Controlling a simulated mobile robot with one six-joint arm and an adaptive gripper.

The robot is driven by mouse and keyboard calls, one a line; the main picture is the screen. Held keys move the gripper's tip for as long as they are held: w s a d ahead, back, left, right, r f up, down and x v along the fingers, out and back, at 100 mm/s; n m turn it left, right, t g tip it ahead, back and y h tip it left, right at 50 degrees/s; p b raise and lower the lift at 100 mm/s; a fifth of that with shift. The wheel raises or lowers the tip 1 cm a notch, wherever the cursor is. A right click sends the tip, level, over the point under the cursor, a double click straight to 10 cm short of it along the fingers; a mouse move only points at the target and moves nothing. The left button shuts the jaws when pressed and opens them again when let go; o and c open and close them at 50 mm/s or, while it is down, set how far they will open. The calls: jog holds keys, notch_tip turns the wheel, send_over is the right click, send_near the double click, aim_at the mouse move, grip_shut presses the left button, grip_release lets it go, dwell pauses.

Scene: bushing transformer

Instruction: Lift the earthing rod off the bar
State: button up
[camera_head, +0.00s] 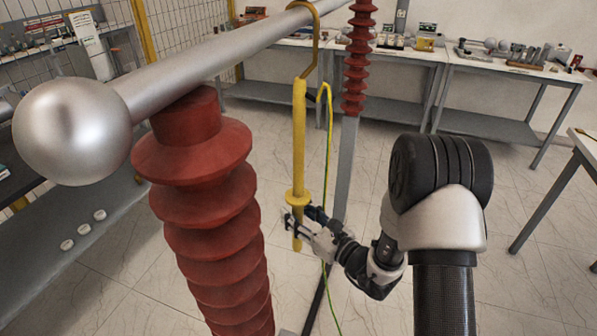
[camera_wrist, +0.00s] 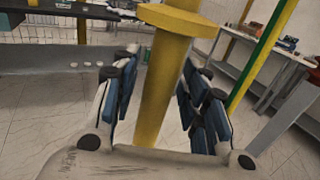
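The yellow earthing rod (camera_head: 299,140) hangs upright from the silver bar (camera_head: 215,55), with its hook (camera_head: 316,30) over the bar. A round flange (camera_head: 298,197) sits low on the rod, above a short handle. My gripper (camera_head: 298,222) is at this handle, below the flange. In the wrist view the handle (camera_wrist: 158,95) stands between the two blue-padded fingers of my gripper (camera_wrist: 160,95), with the flange (camera_wrist: 178,20) just above. The fingers look open, with gaps beside the handle. The hook is outside the wrist view.
A red ribbed insulator (camera_head: 215,215) carries the bar near its ball end (camera_head: 72,130); another red insulator (camera_head: 357,60) stands behind. A green-yellow cable (camera_head: 327,190) hangs beside the rod, close to my gripper. Work tables (camera_head: 500,65) line the back wall.

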aim_at(302, 195)
grip_shut()
jog(key=shift+r, duration=0.15)
dwell(0.4)
jog(key=shift+r+p, duration=0.35)
jog(key=shift+r, duration=0.3)
jog(key=r+p, duration=0.1)
jog(key=r, duration=0.2)
jog(key=r+p, duration=0.1)
jog(key=r, duration=0.1)
jog(key=shift+s+d+r+p, duration=0.25)
jog(key=shift+d+r+p, duration=0.05)
jog(key=shift+r, duration=0.05)
jog(key=p+v, duration=0.3)
jog(key=v, duration=1.4)
notch_tip(302, 195, up, 5)
jog(key=p, duration=0.4)
jog(key=shift+s+r, duration=0.1)
jog(key=shift+s, duration=0.05)
